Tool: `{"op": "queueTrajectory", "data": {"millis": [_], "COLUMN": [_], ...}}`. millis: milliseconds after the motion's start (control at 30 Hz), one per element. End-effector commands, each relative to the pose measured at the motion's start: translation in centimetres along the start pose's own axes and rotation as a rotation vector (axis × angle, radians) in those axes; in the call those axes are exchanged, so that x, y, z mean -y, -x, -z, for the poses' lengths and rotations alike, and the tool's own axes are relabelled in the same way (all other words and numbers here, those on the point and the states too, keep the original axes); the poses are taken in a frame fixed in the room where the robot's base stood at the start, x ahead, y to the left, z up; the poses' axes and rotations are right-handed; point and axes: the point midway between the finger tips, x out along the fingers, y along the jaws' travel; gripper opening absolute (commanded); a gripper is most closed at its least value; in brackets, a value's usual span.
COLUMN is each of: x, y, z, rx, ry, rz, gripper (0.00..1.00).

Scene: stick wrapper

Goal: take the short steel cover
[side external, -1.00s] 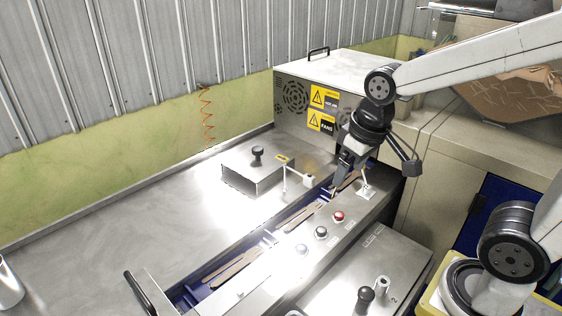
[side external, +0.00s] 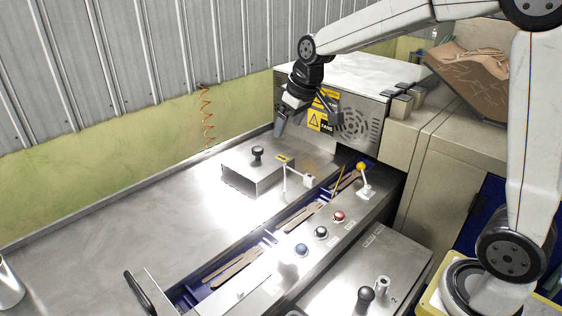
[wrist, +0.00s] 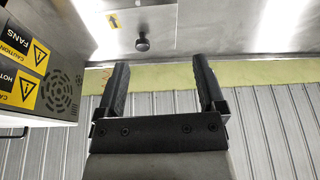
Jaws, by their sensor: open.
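The short steel cover (side external: 250,177) is a low, box-like metal lid with a black knob on top. It sits on the steel table beside the blue channel. In the wrist view the cover (wrist: 150,20) is at the top, with its knob and a yellow arrow label showing. My gripper (side external: 287,122) is open and empty. It hangs in the air above and behind the cover, clear of it. In the wrist view my gripper (wrist: 160,66) has its two fingers apart with nothing between them.
A machine housing (side external: 358,118) with warning labels and vents stands right of my gripper. A blue channel (side external: 210,283) holding flat wooden sticks runs diagonally in front of the cover. A yellow-knobbed lever (side external: 363,180) and several buttons line it.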

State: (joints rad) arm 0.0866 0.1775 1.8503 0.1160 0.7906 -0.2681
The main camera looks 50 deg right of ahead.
Motion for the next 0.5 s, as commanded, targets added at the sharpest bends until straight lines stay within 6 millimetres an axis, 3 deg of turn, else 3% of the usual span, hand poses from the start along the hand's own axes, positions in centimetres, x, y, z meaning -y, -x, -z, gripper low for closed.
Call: {"op": "queueTrajectory", "data": {"millis": [200, 500], "x": [-2.3, -4.2], "y": [-2.6, -5.0], "z": [4.9, 8.4], "rx": [-0.037, -0.071], "ry": [0.035, 0.067], "rz": [0.008, 0.012], "gripper": [0.88, 0.88]}}
